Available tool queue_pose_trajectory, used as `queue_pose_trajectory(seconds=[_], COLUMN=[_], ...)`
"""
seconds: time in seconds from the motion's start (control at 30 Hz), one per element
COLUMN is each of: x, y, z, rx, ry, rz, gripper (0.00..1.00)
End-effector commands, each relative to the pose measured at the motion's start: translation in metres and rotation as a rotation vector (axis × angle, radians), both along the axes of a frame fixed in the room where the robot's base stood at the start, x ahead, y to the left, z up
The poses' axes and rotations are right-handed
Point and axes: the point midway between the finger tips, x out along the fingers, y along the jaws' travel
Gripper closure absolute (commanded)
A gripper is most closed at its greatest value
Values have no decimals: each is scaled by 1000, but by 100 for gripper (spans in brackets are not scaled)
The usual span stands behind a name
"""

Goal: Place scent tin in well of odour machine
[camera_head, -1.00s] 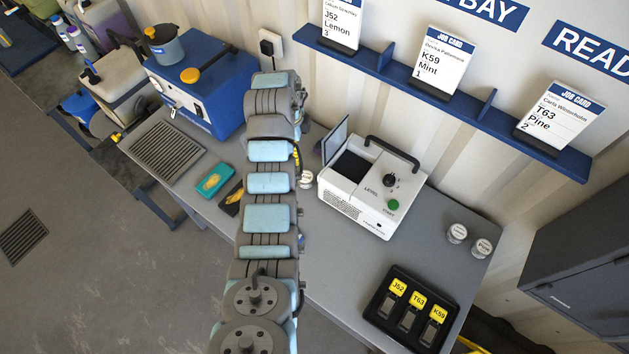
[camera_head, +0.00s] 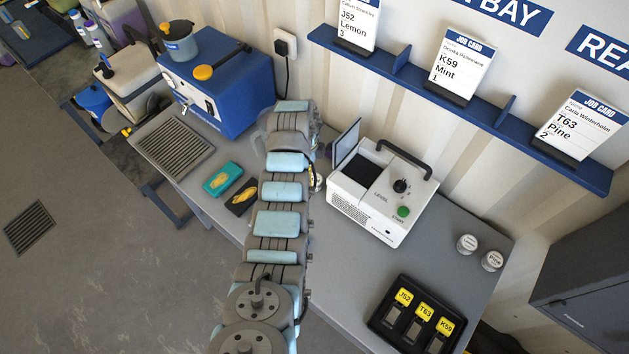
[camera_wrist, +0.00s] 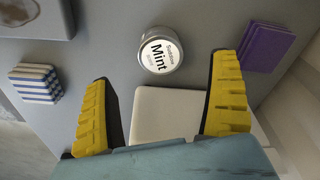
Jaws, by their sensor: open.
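A round scent tin (camera_wrist: 160,52) with a white lid marked "Mint" sits on the grey bench in the wrist view. My gripper (camera_wrist: 164,70) is open, its yellow fingers spread either side with the tin just beyond and between the tips, apart from it. In the head view my arm hides most of the gripper; part of a tin (camera_head: 317,183) shows beside it. The white odour machine (camera_head: 371,217) stands to the right with its lid (camera_head: 347,144) raised. A dark recess shows in its top, beside the knob and green button. Two more tins (camera_head: 467,244) (camera_head: 492,261) stand at the bench's right end.
A black tag tray (camera_head: 381,323) lies at the front right. A blue machine (camera_head: 222,85) stands left. The bench between machine and tins is clear.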

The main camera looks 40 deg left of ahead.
Motion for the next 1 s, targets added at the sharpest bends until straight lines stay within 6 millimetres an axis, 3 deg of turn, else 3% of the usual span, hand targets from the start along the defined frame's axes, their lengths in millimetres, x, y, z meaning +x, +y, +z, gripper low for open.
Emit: queue_pose_trajectory(seconds=[1.0], x=[4], y=[-5], z=[-59], rx=[2], ry=[-1], rz=[0], gripper=[9])
